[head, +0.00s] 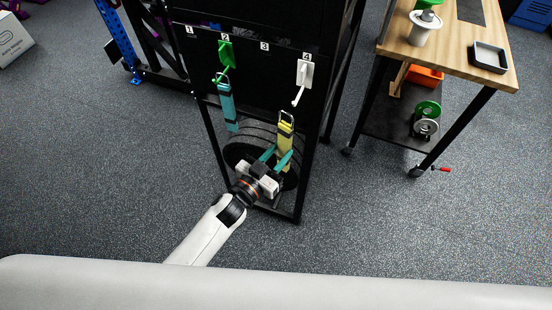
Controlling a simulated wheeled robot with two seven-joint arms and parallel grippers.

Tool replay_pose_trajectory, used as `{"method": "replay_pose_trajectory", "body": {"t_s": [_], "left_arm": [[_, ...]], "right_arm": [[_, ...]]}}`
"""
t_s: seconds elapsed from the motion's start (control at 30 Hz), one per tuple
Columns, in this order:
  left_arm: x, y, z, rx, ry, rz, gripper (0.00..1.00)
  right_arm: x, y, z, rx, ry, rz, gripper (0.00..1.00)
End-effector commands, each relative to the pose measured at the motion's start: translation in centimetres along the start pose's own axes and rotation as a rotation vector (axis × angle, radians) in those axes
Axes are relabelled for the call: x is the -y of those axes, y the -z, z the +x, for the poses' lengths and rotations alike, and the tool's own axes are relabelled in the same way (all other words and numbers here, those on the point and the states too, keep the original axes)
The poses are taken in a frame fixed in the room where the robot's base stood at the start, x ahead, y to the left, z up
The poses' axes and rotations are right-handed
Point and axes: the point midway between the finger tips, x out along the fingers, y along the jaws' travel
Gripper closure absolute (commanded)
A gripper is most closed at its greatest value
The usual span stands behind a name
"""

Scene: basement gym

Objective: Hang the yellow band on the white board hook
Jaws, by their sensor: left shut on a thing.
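My left gripper (279,159), with teal fingers, is shut on the lower part of the band in front of the black rack. The white board hook (305,74) is mounted under the number 4 on the dark board, and its white peg reaches down and forward. The band's loop is below and slightly left of this hook in the picture, apart from it. My right gripper is not in view.
A green hook (225,54) under number 2 has a teal band (226,105) hanging below it. Dark weight plates (240,150) sit low in the rack. A wooden workbench (452,50) on wheels stands to the right. The speckled floor between them is clear.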

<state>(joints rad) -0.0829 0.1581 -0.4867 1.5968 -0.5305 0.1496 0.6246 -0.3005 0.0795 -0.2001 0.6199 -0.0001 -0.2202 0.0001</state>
Motion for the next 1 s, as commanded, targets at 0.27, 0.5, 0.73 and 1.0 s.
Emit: {"method": "replay_pose_trajectory", "body": {"t_s": [0.27, 0.5, 0.73, 1.0], "left_arm": [[-0.5, 0.2, 1.7, 0.001, 0.000, -0.001, 0.94], [-0.8, 0.4, 3.1, 0.002, 0.000, 0.000, 0.94], [-1.2, 0.5, 4.4, 0.001, 0.000, 0.000, 0.94], [-1.6, 0.6, 6.0, 0.001, 0.000, 0.000, 0.94]], "right_arm": [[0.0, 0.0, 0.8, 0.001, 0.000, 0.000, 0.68], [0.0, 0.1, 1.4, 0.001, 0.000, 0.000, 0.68], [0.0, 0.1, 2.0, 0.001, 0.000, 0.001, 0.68], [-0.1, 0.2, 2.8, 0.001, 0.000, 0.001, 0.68]]}}
